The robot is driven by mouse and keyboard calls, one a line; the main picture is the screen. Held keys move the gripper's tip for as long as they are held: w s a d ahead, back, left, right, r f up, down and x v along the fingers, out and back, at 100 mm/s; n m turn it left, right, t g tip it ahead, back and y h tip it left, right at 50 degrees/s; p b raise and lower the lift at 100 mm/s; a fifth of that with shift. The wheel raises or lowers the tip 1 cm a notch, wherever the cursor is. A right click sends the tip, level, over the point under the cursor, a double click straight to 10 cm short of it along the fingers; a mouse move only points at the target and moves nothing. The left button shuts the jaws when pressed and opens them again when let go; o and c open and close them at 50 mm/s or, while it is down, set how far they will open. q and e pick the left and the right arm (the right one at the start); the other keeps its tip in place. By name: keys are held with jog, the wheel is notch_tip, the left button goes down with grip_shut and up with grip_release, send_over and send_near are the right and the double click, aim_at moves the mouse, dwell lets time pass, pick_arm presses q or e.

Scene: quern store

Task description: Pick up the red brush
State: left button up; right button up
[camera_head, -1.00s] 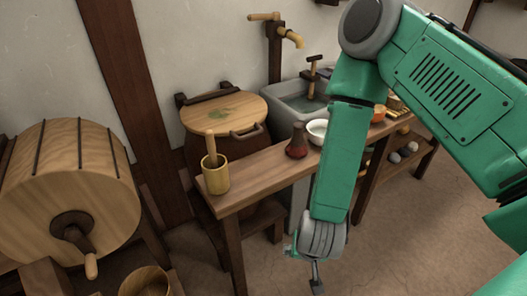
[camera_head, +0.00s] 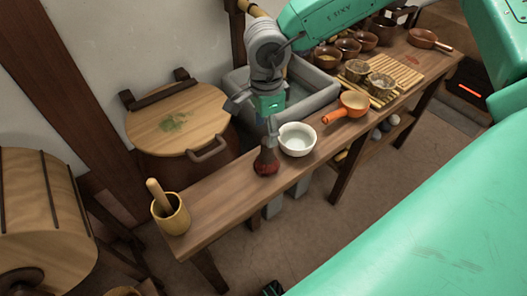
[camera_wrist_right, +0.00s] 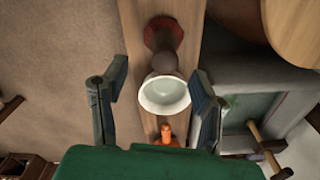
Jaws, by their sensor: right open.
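The red brush (camera_head: 267,162) stands upright on the wooden bench, with a dark brown handle on top and a red lower part. It also shows in the right wrist view (camera_wrist_right: 164,34), beyond the white bowl's rim. My right gripper (camera_head: 255,122) is open and empty, just above and behind the brush in the head view. One finger overlaps the top of the handle there; I cannot tell whether it touches. In the wrist view its two fingers (camera_wrist_right: 157,72) are spread wide, with the white bowl (camera_wrist_right: 164,97) between them. My left gripper is not in view.
The white bowl (camera_head: 297,139) stands close right of the brush. An orange pan (camera_head: 353,104) and a slatted board (camera_head: 408,72) lie farther right. A wooden cup with a pestle (camera_head: 171,214) stands at the bench's left end. A stone sink (camera_head: 314,84) is behind. Bench left of the brush is clear.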

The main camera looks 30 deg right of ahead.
aim_at(266, 148)
jog(key=f, duration=0.2)
jog(key=d+f, duration=0.1)
jog(key=shift+w, duration=0.4)
jog(key=shift+d+f, duration=0.3)
notch_tip(266, 148, down, 4)
jog(key=shift+s+f+b, duration=0.1)
jog(key=shift+b, duration=0.4)
jog(key=shift+a+f, duration=0.3)
jog(key=shift+a, duration=0.1)
jog(key=shift+r, duration=0.1)
jog(key=shift+d, duration=0.5)
grip_shut()
